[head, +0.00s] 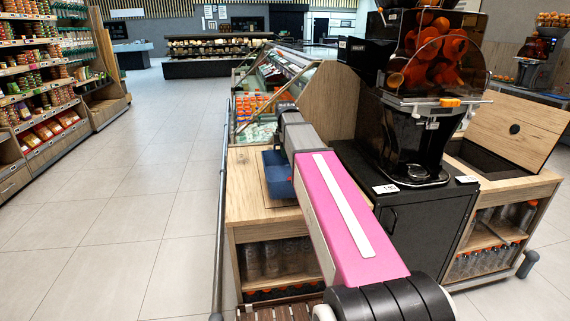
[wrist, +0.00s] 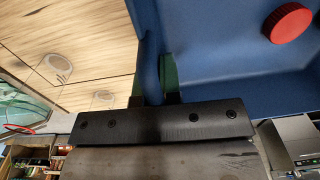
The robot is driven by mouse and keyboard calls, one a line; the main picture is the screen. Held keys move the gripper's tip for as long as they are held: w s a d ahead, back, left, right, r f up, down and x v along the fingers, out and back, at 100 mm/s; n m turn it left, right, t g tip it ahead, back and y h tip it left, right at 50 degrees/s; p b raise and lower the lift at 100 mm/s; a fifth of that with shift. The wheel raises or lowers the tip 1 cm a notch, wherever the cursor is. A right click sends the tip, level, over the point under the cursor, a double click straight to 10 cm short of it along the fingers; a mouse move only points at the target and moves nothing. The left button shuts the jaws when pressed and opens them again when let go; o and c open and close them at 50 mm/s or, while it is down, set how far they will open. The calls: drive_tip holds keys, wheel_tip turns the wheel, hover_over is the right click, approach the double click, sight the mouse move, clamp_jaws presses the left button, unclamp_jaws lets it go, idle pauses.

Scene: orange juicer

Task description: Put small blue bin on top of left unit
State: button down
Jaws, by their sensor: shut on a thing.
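The small blue bin (head: 278,174) is at the wooden top of the left unit (head: 243,181), partly hidden behind my arm. I cannot tell whether it rests on the top or hangs just above it. In the wrist view my gripper (wrist: 157,78) has its green-padded fingers on both sides of one wall of the blue bin (wrist: 225,60). A round red object (wrist: 287,23) shows inside the bin. My fingers are hidden in the head view.
The black juicer (head: 425,100), filled with oranges, stands on a black cabinet (head: 435,220) right of the left unit. A right unit (head: 520,195) has a raised wooden lid (head: 515,130). Bottles (head: 270,260) stand inside the left unit. The tiled floor (head: 130,200) is clear.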

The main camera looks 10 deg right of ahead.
sight(285, 161)
drive_tip(key=shift+w+d+f, duration=0.1)
drive_tip(key=shift+w+f, duration=0.35)
drive_tip(key=shift+f, duration=0.5)
drive_tip(key=shift+w+a+f, duration=0.1)
drive_tip(key=shift+w+f, duration=0.3)
drive_tip(key=shift+f, duration=0.5)
drive_tip(key=shift+w+d+f, duration=0.1)
drive_tip(key=shift+w+f, duration=0.35)
drive_tip(key=shift+f, duration=0.5)
drive_tip(key=c, duration=1.3)
unclamp_jaws()
wheel_tip(285, 161, up, 12)
drive_tip(key=shift+w, duration=0.1)
